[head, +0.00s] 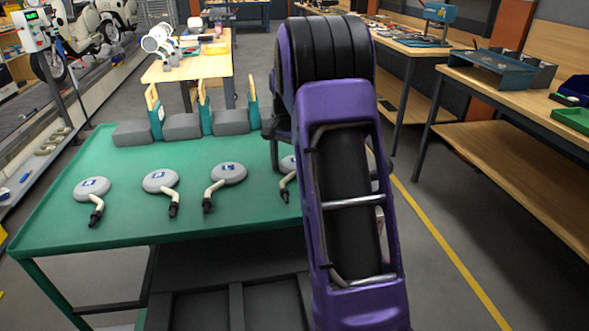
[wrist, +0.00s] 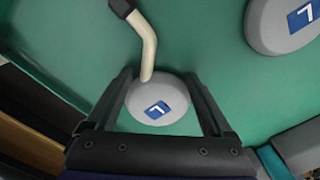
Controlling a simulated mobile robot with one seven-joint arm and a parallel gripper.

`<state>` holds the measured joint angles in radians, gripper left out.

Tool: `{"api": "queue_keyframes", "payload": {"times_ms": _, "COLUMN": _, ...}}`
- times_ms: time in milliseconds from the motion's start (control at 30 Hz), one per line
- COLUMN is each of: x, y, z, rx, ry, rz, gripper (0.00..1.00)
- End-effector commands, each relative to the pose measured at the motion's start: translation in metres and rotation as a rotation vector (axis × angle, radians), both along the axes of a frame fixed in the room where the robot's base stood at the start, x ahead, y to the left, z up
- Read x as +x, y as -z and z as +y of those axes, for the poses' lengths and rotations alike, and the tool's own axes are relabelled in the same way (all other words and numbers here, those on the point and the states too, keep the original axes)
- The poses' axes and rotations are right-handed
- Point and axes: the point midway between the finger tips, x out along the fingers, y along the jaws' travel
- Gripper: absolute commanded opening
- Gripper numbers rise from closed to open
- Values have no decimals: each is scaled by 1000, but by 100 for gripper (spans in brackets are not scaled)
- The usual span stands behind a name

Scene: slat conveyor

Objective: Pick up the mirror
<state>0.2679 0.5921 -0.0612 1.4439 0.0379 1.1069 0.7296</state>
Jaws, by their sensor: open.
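Several grey round mirrors with cream stems and black ends lie on the green table (head: 130,222). In the head view one is at the left (head: 92,187), one beside it (head: 160,180), one in the middle (head: 228,173). Another (head: 287,164) is partly hidden by my arm. In the wrist view my gripper (wrist: 158,73) is open, its fingers on either side of the round head of a mirror (wrist: 150,106) with a blue label. Its stem points up and away. I cannot tell whether the fingers touch it. A second mirror (wrist: 285,22) lies at the upper right.
Grey blocks (head: 182,126) with teal and wood uprights stand along the table's back edge. A wooden workbench (head: 540,95) with bins is at the right, across a yellow floor line (head: 450,252). The table's front left is clear.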

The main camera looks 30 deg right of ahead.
Motion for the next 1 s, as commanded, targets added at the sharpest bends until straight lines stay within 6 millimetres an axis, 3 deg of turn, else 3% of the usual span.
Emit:
{"api": "queue_keyframes", "payload": {"times_ms": 33, "x": 0, "y": 0, "z": 0, "rx": 0, "ry": 0, "rz": 0, "gripper": 75}}
{"api": "queue_keyframes", "payload": {"times_ms": 400, "x": 0, "y": 0, "z": 0, "rx": 0, "ry": 0, "rz": 0, "gripper": 8}}
{"api": "queue_keyframes", "payload": {"times_ms": 467, "x": 0, "y": 0, "z": 0, "rx": 0, "ry": 0, "rz": 0, "gripper": 0}}
{"api": "queue_keyframes", "payload": {"times_ms": 1000, "x": 0, "y": -1, "z": 0, "rx": 0, "ry": 0, "rz": -1, "gripper": 0}}
